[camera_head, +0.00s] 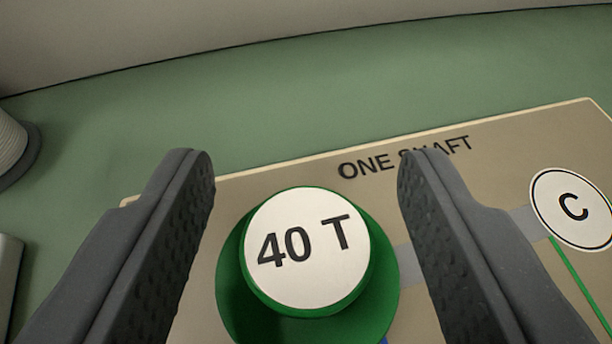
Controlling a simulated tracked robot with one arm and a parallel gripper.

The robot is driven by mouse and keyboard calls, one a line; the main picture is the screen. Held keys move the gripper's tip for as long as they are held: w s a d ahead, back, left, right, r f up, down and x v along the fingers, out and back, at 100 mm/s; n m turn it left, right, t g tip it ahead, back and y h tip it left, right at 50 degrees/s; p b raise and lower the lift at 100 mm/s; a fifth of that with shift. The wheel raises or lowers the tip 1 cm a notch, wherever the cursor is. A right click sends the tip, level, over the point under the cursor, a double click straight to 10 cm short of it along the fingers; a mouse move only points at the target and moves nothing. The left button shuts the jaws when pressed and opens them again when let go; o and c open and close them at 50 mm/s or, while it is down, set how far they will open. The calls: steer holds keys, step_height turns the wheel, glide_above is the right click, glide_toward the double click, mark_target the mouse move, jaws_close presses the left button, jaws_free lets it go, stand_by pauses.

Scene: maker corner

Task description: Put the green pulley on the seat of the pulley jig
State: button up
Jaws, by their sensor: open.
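The green pulley (385,290) has a round white top marked "40 T". It stands upright on a tan board (270,180) printed "ONE SHAFT", between the two fingers of my gripper (305,165). My gripper is open, with one dark finger on each side of the pulley and a visible gap to both. What lies under the pulley is hidden. I cannot tell whether the board is the pulley jig, and no seat can be made out.
A white disc marked "C" (572,208) is on the board at the right, with a green line running down from it. A ribbed pale round object (12,145) stands at the left edge. The green surface (330,85) behind the board is clear up to a pale wall.

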steer(key=shift+s+d+f, duration=0.1)
steer(key=shift+s+f, duration=0.2)
steer(key=shift+f, duration=0.4)
steer(key=v, duration=0.3)
steer(key=r+p+v, duration=0.1)
steer(key=v, duration=0.2)
steer(key=p+v, duration=0.1)
steer(key=v, duration=0.2)
steer(key=shift+w+r, duration=0.15)
steer(key=shift+r, duration=0.1)
steer(key=shift+b, duration=0.55)
steer(key=shift+b+v, duration=1.05)
steer(key=shift+v, duration=0.3)
steer(key=shift+r, duration=0.1)
